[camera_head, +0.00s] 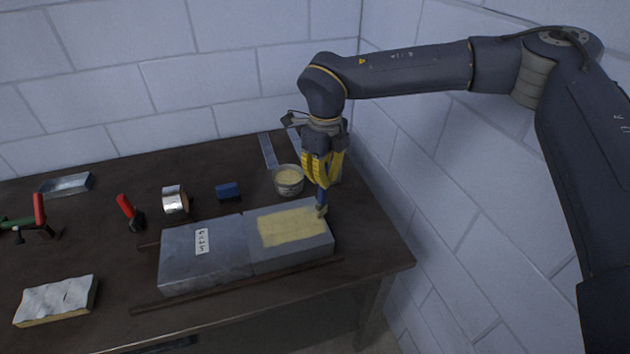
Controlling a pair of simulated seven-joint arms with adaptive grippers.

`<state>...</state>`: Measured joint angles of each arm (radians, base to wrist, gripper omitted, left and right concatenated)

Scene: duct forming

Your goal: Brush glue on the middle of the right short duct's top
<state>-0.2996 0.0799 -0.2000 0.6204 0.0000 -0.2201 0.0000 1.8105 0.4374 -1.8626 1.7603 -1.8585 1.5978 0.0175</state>
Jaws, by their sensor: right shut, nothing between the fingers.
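The right short duct (326,248) lies on the table, end to end with the left short duct (205,260). A pale yellow glue patch (291,226) covers the middle of the right duct's top. My right gripper (322,184) is shut, pointing down above the right duct's far right corner. A slim blue brush (321,198) with a yellowish tip shows just below its fingertips, close to the duct's right edge. Whether the tip touches the duct cannot be told. The glue pot (289,188) stands behind the right duct, left of my right gripper. My left gripper is not in view.
A tape roll (175,199), a blue block (228,191) and a red-handled tool (130,212) lie behind the ducts. A foil-topped slab (56,299) is at front left. Wooden strips (165,303) run along the ducts. A white wall stands close on the right.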

